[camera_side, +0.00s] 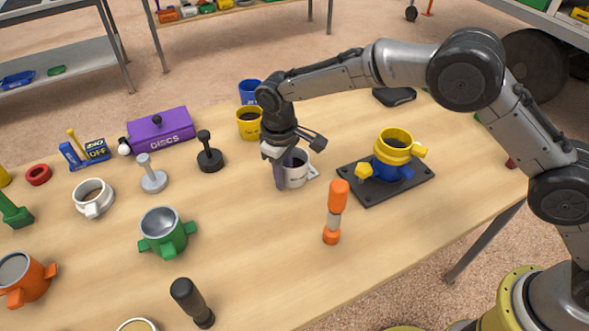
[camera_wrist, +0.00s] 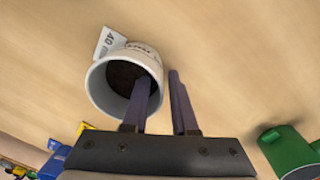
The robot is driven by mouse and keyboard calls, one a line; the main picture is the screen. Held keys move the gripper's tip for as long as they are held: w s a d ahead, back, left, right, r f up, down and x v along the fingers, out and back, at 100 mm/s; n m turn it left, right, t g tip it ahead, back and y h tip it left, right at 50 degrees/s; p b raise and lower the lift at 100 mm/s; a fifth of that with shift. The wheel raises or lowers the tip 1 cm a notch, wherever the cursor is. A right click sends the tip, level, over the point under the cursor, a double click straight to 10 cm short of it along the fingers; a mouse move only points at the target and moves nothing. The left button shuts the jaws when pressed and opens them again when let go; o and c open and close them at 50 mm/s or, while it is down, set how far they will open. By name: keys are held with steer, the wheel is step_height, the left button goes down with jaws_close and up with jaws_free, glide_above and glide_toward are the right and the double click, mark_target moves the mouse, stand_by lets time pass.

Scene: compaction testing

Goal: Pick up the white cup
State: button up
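The white cup (camera_side: 299,177) stands upright on the table below my gripper, with dark contents and a square handle at its right. In the wrist view the white cup (camera_wrist: 105,92) shows its open mouth, printed marks and the handle at the upper left. My gripper (camera_side: 282,172) is lowered at the cup's near left side. In the wrist view my gripper (camera_wrist: 160,88) has its two dark purple fingers apart, one over or inside the mouth and one outside, with the cup's right wall between them. A gap shows beside the outer finger. Firm contact cannot be seen.
A yellow cup (camera_side: 249,127) and a blue cup (camera_side: 248,91) stand behind. A dark board (camera_side: 411,187) with a yellow and blue piece lies to the right. An orange shaker (camera_side: 336,205) stands in front. A black weight (camera_side: 209,157) and a green pot (camera_side: 163,236) are left.

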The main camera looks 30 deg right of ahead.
jaws_close()
steer(key=shift+r, duration=0.1)
stand_by(1.1)
